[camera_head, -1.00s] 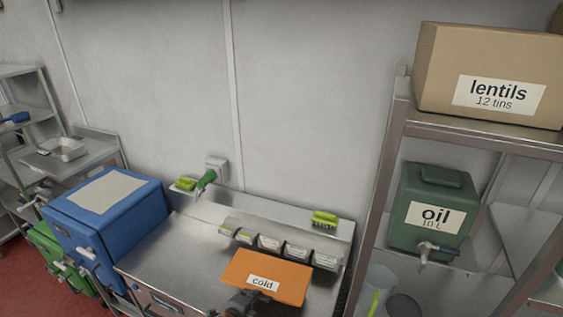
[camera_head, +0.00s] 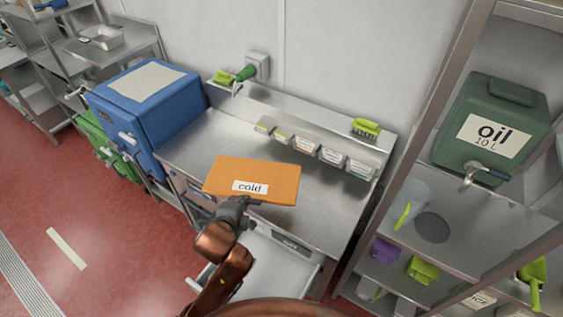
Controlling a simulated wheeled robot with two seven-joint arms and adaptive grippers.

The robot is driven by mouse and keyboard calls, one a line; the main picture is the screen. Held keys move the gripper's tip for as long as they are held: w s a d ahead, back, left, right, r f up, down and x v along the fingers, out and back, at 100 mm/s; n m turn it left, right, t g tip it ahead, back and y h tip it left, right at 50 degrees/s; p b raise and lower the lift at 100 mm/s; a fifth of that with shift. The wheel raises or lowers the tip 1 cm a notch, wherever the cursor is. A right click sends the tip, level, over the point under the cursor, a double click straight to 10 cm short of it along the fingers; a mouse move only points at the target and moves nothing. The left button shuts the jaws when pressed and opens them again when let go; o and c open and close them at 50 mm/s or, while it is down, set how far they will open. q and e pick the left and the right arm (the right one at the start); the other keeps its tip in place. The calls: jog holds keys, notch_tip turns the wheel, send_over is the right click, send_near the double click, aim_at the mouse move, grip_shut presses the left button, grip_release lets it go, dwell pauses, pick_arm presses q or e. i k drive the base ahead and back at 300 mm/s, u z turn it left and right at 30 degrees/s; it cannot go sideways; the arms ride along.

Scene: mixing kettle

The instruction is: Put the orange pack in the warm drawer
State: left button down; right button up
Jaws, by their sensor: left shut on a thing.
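The orange pack (camera_head: 268,178), a flat slab with a white label reading "cold", is held over the steel counter. My left gripper (camera_head: 238,203) is shut on its near edge, beside the label. Below and in front of the counter, a pale drawer (camera_head: 262,268) stands pulled out, partly hidden behind my arm. I cannot read a name on it, so I cannot tell whether it is the warm drawer. Another drawer front (camera_head: 198,198) shows to its left, partly covered. My right gripper is not in view.
A blue box (camera_head: 150,105) stands left of the counter (camera_head: 205,140), with a green one (camera_head: 100,145) below. A ledge with small labelled bins (camera_head: 305,145) runs along the back. A shelf rack with a green oil container (camera_head: 490,130) stands right. Red floor is free at left.

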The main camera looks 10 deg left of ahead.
aim_at(266, 278)
jog(key=z, duration=0.4)
jog(key=k, duration=0.9)
jog(key=u, duration=0.3)
